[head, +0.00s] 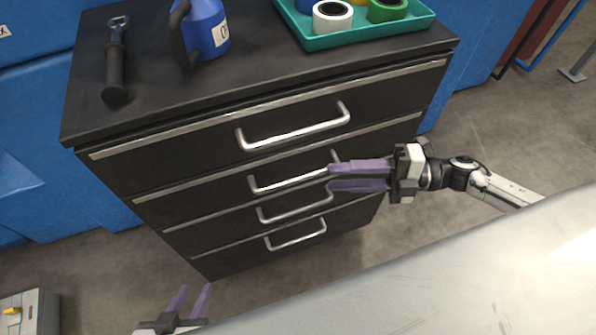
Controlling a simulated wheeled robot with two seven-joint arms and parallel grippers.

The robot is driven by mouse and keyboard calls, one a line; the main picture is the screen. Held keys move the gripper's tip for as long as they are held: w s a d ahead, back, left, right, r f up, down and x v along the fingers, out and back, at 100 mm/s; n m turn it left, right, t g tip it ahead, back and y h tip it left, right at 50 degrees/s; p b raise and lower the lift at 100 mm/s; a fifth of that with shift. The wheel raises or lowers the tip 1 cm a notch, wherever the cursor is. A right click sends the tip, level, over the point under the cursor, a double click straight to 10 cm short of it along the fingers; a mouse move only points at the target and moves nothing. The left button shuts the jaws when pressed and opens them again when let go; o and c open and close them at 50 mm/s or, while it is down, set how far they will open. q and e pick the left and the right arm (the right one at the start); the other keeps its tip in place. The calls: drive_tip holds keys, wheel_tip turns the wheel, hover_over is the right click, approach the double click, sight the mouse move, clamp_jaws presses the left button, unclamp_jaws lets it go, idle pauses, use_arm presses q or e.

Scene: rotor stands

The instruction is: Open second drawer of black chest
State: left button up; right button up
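The black chest (185,146) stands ahead with several drawers, each with a silver bar handle, and all of them look shut. The second drawer (215,184) from the top has a silver handle (285,185). My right gripper (330,178) comes in from the right with its two purple fingers apart, pointing left at the right end of that handle. Its fingers overlap the handle's right end in the picture; I cannot tell whether they touch it. My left gripper (193,290) is low at the bottom left, fingers up and apart, empty and away from the chest.
A grey box (42,312) stands on the floor at lower left. The floor in front of the chest is clear.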

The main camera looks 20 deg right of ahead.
sight(300, 176)
drive_tip(key=x, duration=0.9)
drive_tip(key=shift+r+p, duration=0.1)
drive_tip(key=shift+p, duration=0.2)
clamp_jaws()
